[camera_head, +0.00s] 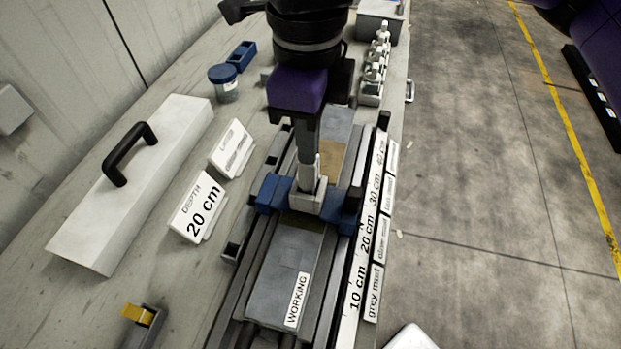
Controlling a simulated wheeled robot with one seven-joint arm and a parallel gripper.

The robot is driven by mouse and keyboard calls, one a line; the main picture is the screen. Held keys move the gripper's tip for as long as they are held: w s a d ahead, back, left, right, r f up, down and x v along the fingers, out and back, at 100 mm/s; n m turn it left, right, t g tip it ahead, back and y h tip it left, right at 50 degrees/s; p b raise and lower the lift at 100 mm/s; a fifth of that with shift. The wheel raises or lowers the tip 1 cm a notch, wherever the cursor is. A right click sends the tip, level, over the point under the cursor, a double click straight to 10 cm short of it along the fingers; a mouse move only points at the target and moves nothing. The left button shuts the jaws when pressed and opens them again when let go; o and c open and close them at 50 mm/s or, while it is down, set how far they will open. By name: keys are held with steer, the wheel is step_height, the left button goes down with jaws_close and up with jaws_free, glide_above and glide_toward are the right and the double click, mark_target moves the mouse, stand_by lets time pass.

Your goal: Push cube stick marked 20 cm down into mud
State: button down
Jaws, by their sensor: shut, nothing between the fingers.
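My gripper (308,180) points down over the core liner (281,278), with its fingers shut. Its fingertips are at a pale grey block (308,203), which looks like the top of the cube stick; I cannot tell whether they touch it. The block sits between two blue guide pieces (273,193) across the liner. Whatever lies below the block is hidden, so its depth in the mud cannot be seen. A scale strip (366,237) on the right reads 10, 20 and 30 cm, with mud labels beside it. A sign (199,208) reads "DEPTH 20 cm".
A long white cover with a black handle (128,152) lies on the bench to the left. A blue-lidded jar (223,82), a blue holder (242,55) and a rack of small bottles (375,70) stand farther back. A yellow tape dispenser (139,315) is front left. Open floor lies right.

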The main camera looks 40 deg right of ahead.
steer(key=shift+f+b, duration=0.7)
steer(key=shift+b, duration=0.2)
stand_by(0.8)
steer(key=shift+r, duration=0.1)
steer(key=shift+r+p, duration=1.55)
steer(key=shift+r, duration=1.9)
